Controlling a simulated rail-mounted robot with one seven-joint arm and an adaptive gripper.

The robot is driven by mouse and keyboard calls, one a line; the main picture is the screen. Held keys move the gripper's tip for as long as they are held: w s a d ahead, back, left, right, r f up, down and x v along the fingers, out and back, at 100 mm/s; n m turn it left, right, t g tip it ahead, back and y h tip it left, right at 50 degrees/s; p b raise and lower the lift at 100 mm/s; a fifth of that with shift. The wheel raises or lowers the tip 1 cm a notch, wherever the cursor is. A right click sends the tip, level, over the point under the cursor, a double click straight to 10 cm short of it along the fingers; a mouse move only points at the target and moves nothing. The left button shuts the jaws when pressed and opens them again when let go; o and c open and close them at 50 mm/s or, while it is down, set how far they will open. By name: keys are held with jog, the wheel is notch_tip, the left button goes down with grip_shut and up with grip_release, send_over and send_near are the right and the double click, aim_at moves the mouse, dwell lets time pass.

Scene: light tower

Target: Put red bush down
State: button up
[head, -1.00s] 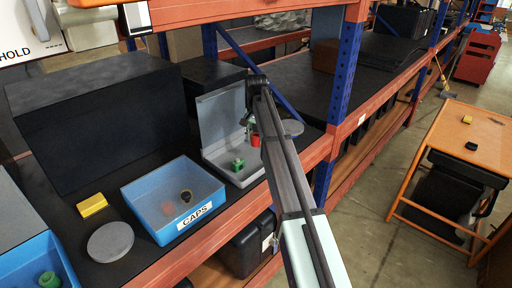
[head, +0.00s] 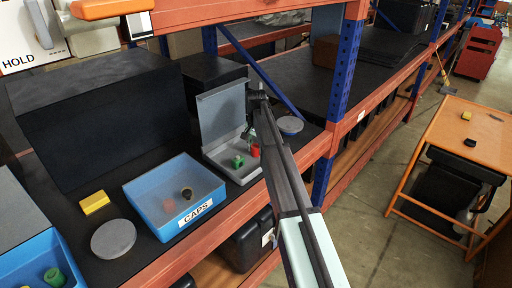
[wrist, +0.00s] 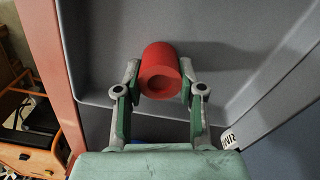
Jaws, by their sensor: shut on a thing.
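The red bush (wrist: 160,72) is a short red cylinder with a round hole, seen nearly end-on in the wrist view. My gripper (wrist: 159,78) has one finger against each side of it. In the head view the red bush (head: 255,150) shows at the right side of an open grey case (head: 213,153), with my gripper just above it. I cannot tell whether its base touches the case floor. A green bush (head: 238,161) stands in the case to the left of the red one.
A blue bin (head: 150,190) labelled CAPS stands to the left of the case, with a dark ring and a reddish piece inside. A yellow block (head: 94,202) and a grey disc (head: 113,238) lie nearby. The case's raised lid (head: 220,112) stands behind the bushes.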

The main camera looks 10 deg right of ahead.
aim_at(256, 145)
jog(key=o, duration=1.1)
jog(key=shift+o, duration=0.2)
notch_tip(256, 145, up, 12)
jog(key=b, duration=0.3)
jog(key=shift+r, duration=0.1)
